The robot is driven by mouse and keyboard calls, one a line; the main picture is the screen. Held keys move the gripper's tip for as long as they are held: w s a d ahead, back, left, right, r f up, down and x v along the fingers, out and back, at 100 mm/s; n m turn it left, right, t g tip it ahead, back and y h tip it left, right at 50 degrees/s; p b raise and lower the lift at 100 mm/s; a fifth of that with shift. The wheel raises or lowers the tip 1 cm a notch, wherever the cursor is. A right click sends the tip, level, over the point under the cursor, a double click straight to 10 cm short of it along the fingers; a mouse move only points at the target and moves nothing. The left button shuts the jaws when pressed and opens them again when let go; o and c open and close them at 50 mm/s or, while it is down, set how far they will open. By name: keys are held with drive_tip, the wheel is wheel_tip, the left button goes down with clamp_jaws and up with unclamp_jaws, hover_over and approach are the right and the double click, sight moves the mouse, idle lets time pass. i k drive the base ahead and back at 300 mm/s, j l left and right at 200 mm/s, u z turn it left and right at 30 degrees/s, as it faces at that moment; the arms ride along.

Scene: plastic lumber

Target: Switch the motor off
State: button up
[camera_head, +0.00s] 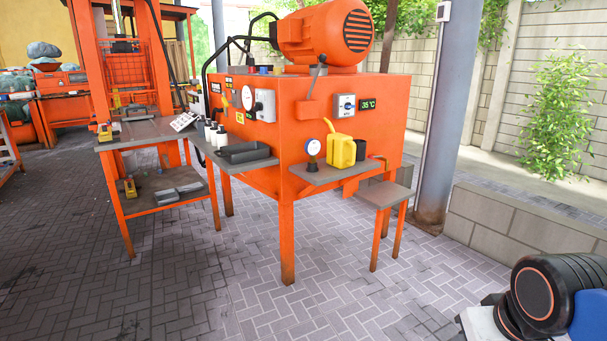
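The orange motor (335,32) with dark vent slots lies on top of an orange machine cabinet (330,205). A light grey switch box with a dark blue knob (346,105) is on the cabinet's right face, beside a green 35 °C display (373,104). The knob's setting is too small to read. Another grey box with a dark knob (264,105) is on the left face, next to a round white dial (247,98). Which control belongs to the motor cannot be told. My gripper is not in view; a black joint of my arm shows at the lower right.
A yellow can (341,150), a black cup (362,150) and a gauge (313,148) stand on the front shelf (335,174). A grey pillar (440,120) rises behind. The paved floor (330,300) in front is clear.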

sight(258, 105)
drive_tip(key=i+j, duration=0.1)
drive_tip(key=j, duration=0.3)
drive_tip(key=i+j+u, duration=0.1)
drive_tip(key=j, duration=0.3)
drive_tip(key=i+j, duration=0.15)
drive_tip(key=j, duration=0.25)
drive_tip(key=i+j+u, duration=0.1)
drive_tip(key=j, duration=0.3)
